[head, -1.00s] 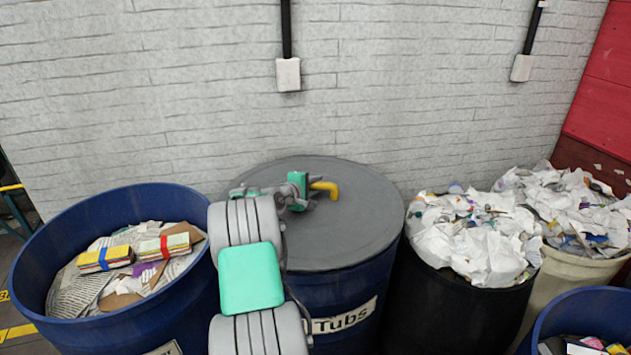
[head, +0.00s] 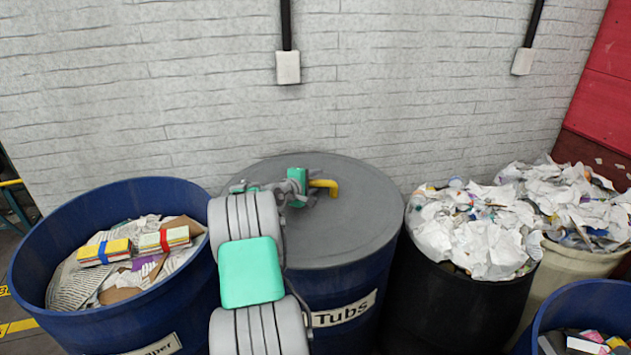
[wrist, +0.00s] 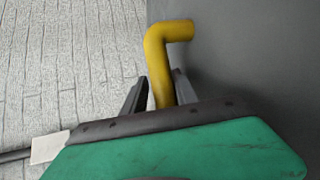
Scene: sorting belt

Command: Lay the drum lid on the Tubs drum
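The grey drum lid (head: 345,235) lies level over the blue Tubs drum (head: 365,280), covering its opening. Whether its rim touches the drum all round or sits slightly above cannot be told. The lid's yellow bent handle (head: 325,184) also shows in the wrist view (wrist: 160,65), with the grey lid face (wrist: 250,60) beside it. My gripper (head: 308,188) is at the handle, above the lid. In the wrist view its two dark fingers (wrist: 160,92) stand close on either side of the handle and look shut on it. My arm hides the lid's left part.
A blue paper drum (head: 40,260) stands close at left. A black drum (head: 440,310) and a cream drum (head: 570,262), both heaped with paper, stand at right. Another blue drum (head: 550,310) is at lower right. A grey brick wall (head: 180,90) rises behind.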

